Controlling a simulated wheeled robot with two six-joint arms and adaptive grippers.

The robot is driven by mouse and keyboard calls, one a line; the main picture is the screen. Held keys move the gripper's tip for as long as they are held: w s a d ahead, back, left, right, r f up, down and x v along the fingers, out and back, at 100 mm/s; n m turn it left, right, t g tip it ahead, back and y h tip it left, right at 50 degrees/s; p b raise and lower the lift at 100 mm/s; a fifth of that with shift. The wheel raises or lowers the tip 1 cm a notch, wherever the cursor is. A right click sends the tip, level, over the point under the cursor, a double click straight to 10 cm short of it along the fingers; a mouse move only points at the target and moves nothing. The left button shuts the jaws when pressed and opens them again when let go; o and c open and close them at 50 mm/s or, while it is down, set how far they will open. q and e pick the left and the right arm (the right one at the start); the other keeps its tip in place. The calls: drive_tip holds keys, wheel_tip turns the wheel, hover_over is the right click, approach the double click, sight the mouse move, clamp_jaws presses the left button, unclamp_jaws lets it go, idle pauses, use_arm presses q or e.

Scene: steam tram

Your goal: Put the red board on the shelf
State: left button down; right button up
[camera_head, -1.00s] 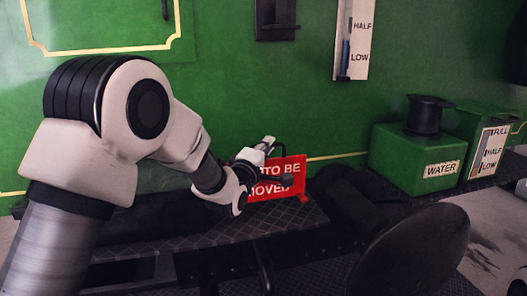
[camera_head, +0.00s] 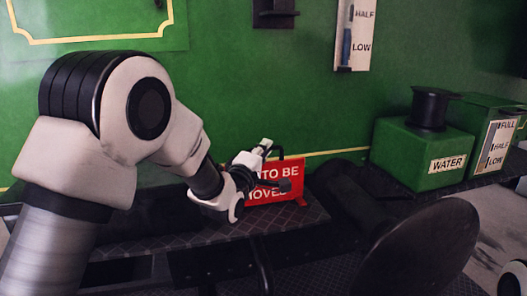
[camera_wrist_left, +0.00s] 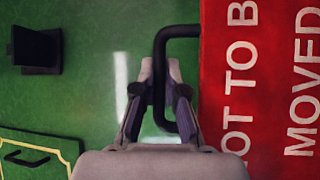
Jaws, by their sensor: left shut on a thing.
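The red board (camera_head: 276,183) has white lettering, a black top handle (camera_wrist_left: 160,75) and small red feet. It stands upright at the dark tread-plate ledge by the green wall; I cannot tell whether its feet touch the ledge. My left gripper (camera_head: 272,165) is shut on the handle, and its fingers close on the handle bar in the left wrist view (camera_wrist_left: 168,98). The gripper and wrist hide the left part of the lettering. A small dark shelf (camera_head: 275,15) is fixed to the wall above the board, and it also shows in the left wrist view (camera_wrist_left: 38,50). My right gripper is out of view.
A gauge plate (camera_head: 356,38) hangs on the wall right of the shelf. Green water boxes (camera_head: 415,150) stand at the right. A dark round disc (camera_head: 420,250) is in the foreground. The wall between board and shelf is clear.

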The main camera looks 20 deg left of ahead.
use_arm(q)
drive_tip(key=shift+f, duration=0.15)
drive_tip(key=c, duration=1.2)
unclamp_jaws()
drive_tip(key=shift+f, duration=0.1)
drive_tip(key=shift+r, duration=0.3)
drive_tip(key=s, duration=0.4)
drive_tip(key=s+f, duration=0.1)
drive_tip(key=s, duration=0.3)
drive_tip(key=s+a+f, duration=0.1)
drive_tip(key=s, duration=0.3)
